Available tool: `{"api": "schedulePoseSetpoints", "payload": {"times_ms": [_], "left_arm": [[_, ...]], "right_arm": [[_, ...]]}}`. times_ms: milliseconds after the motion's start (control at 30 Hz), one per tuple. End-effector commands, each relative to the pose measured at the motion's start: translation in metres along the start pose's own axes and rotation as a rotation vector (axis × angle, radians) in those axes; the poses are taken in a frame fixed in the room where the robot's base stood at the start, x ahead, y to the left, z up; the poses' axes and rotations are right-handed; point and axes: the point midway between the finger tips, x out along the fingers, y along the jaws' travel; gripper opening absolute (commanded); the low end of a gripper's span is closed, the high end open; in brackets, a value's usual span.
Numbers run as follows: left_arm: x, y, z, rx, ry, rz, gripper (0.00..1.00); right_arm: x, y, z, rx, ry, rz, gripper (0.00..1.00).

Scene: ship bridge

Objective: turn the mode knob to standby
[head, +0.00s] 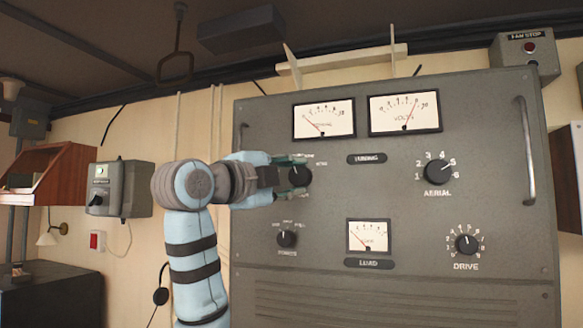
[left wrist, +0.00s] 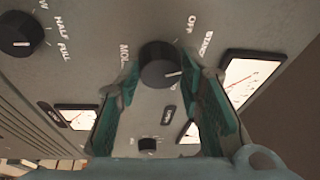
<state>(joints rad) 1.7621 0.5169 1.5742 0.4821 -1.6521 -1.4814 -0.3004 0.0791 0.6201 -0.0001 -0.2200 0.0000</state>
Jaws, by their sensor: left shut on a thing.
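The mode knob (head: 301,176) is a round black knob on the left of the grey panel (head: 385,290), below the left meter. My left gripper (head: 290,177) reaches it from the left, with teal finger pads on both sides of it. In the left wrist view, the mode knob (left wrist: 160,62) sits between the fingertips of my left gripper (left wrist: 165,75), which are shut on it. Its white pointer mark points right in that view, near the partly hidden "STAND" lettering (left wrist: 207,46). "OFF" lettering (left wrist: 191,22) is beside it. My right gripper is not in view.
A smaller knob (head: 286,239) is below the mode knob. The AERIAL knob (head: 437,171) and DRIVE knob (head: 466,244) are to the right. A metal handle (head: 526,150) stands out at the panel's right edge. A grey switch box (head: 122,190) hangs on the wall at left.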

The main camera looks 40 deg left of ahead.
Motion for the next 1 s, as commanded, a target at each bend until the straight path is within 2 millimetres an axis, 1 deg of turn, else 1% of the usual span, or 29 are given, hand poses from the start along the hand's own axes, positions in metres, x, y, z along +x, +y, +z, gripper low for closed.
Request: {"api": "schedulePoseSetpoints", "payload": {"times_ms": [33,133,567,600,700,933,1000], "left_arm": [[-0.0003,-0.0037,0.0,0.011,0.0,-0.003,0.06],[-0.0004,-0.003,-0.0001,0.028,0.002,0.003,0.06],[-0.0008,-0.0023,0.0,0.037,0.003,0.003,0.06],[-0.0008,-0.0024,0.0,0.037,0.003,0.003,0.4],[-0.0007,-0.002,0.0001,0.037,0.003,0.004,0.55],[-0.0007,-0.0012,0.0003,0.036,0.002,0.007,0.55],[-0.0019,-0.0013,0.0005,0.036,0.002,0.007,0.55]], "right_arm": [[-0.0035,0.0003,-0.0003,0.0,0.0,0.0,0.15],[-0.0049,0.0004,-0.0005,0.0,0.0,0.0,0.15],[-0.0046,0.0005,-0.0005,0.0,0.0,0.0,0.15],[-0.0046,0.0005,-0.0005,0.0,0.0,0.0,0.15],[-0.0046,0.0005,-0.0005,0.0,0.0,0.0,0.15],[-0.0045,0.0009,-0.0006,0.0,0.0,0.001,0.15],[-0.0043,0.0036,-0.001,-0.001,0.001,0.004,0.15]]}}
